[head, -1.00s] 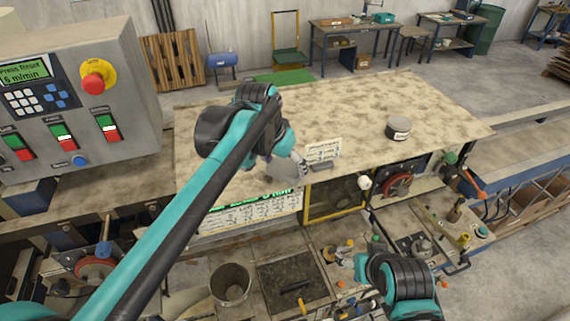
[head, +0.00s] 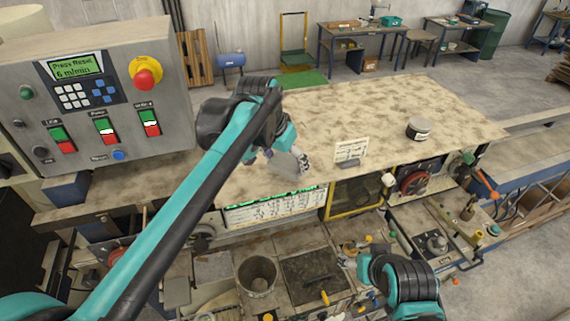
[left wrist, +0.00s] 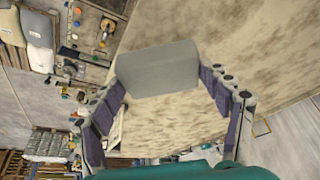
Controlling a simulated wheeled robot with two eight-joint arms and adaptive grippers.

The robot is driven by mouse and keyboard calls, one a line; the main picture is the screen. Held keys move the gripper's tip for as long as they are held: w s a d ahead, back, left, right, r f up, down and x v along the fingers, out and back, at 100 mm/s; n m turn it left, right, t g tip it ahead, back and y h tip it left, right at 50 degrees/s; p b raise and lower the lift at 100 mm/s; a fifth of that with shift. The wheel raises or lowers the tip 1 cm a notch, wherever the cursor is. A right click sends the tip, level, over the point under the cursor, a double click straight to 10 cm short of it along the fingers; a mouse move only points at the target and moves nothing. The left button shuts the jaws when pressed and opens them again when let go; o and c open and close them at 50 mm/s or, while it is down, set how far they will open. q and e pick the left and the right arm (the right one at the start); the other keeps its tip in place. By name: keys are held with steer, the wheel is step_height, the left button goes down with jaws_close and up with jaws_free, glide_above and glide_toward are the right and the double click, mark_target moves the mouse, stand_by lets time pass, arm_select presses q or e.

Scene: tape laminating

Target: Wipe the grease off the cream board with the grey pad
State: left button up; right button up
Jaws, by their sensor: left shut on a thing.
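The cream board (head: 370,105) is a broad flat top with brown mottled grease blotches over much of its surface. My left gripper (head: 298,163) is over the front left part of the board, shut on the grey pad (head: 282,163). In the left wrist view the pad (left wrist: 157,68) is a plain grey block between the two fingers (left wrist: 165,88), in front of the mottled board. I cannot tell whether the pad touches the board. My right gripper (head: 350,254) is low in front of the board, above the machine deck; its finger opening is too small to tell.
A small white card (head: 351,150) stands at the board's front edge, right of my left gripper. A round grey-lidded tin (head: 418,129) sits further right on the board. A control box (head: 95,90) stands to the left. A bucket (head: 257,276) is below in front.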

arm_select(q)
steer(key=shift+w+d+r+p, duration=0.1)
steer(key=shift+d+r+p, duration=0.2)
steer(key=shift+r, duration=0.15)
steer(key=shift+w+d+r+p, duration=0.1)
steer(key=shift+d+r+p, duration=0.15)
steer(key=shift+r, duration=0.2)
steer(key=shift+a+p+v, duration=0.2)
steer(key=shift+p+v, duration=0.6)
steer(key=shift+v, duration=0.4)
steer(key=shift+w+r+p, duration=0.2)
steer(key=shift+r+p, duration=0.1)
steer(key=shift+r, duration=0.15)
steer(key=shift+d+r, duration=0.1)
steer(key=shift+r, duration=0.2)
